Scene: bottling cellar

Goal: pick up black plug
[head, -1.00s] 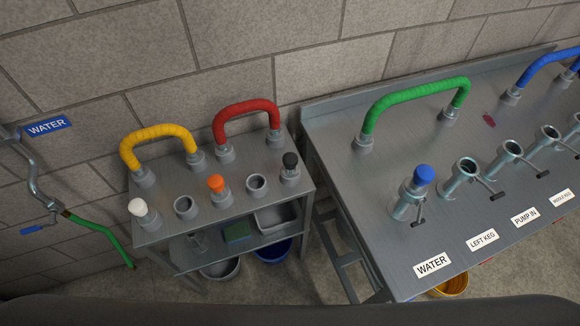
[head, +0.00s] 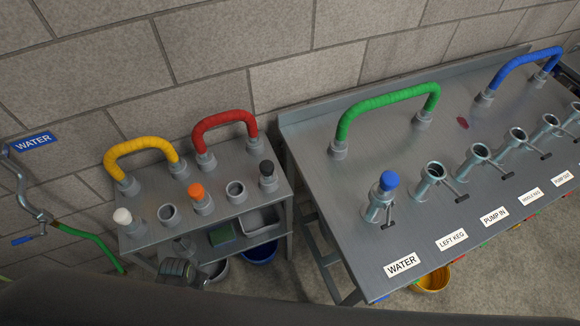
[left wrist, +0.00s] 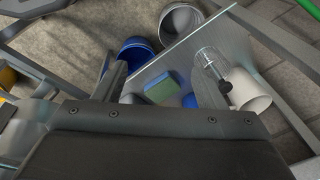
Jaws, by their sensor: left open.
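The black plug (head: 267,168) sits upright in a grey socket at the right end of the small metal cart's top (head: 215,215), in front of the red hose. My left gripper (head: 178,271) shows at the cart's front left, low and in front of the cart, well apart from the plug. In the left wrist view my left gripper (left wrist: 160,88) is open, with nothing between its fingers. The plug is not identifiable in that view. My right gripper is not in view.
A white plug (head: 123,217) and orange plug (head: 197,193) stand on the cart, with yellow (head: 140,148) and red (head: 222,120) hoses behind. The lower shelf holds a green-blue sponge (head: 222,234) and a grey tray (head: 260,220). A large table (head: 330,215) stands at right.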

